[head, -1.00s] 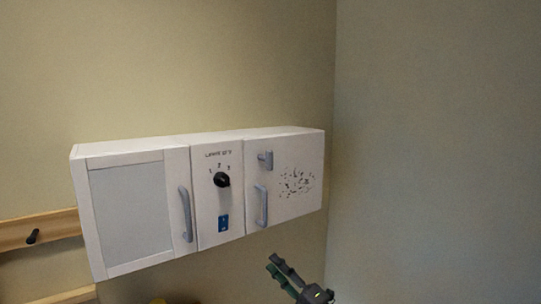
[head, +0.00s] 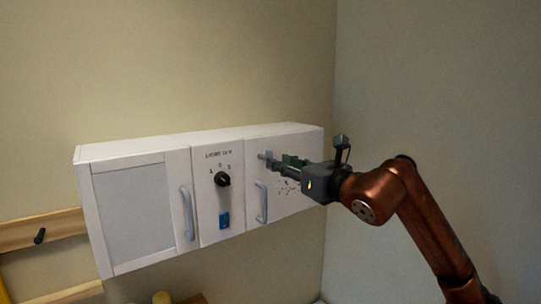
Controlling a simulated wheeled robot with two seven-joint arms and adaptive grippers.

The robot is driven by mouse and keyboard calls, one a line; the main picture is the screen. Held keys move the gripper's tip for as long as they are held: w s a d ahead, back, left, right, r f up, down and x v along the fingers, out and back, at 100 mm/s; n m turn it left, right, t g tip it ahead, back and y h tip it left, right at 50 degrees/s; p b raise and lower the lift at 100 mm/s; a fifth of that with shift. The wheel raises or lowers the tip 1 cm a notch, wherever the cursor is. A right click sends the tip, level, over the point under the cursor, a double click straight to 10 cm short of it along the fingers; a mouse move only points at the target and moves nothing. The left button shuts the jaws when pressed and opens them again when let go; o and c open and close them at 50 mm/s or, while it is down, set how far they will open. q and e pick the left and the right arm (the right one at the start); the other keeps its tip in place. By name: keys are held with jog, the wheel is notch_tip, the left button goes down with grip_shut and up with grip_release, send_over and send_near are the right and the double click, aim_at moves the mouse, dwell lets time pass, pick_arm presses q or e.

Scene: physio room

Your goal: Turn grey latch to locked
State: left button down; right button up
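The grey latch (head: 264,156) is on the upper left of the right-hand door of the white wall cabinet (head: 165,153). It is small and partly hidden by my gripper, so its exact angle is hard to tell. My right gripper (head: 277,163) reaches in from the right with its fingers pointing left at the latch. The fingertips are at or very close to the latch; I cannot tell whether they touch it. The two fingers look apart, one dark and one greenish. My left gripper is not in view.
Below the latch is the right door's grey handle (head: 261,202). The middle panel has a black knob (head: 222,179) and a blue switch (head: 224,220). The left door has another handle (head: 187,213). A wooden rail with a peg (head: 39,236) is at left. A wall stands close on the right.

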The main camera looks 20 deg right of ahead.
aim_at(264, 158)
jog(key=p+x, duration=0.2)
jog(key=x, duration=0.3)
jog(key=shift+w+a, duration=0.15)
jog(key=shift+c, duration=0.4)
grip_shut()
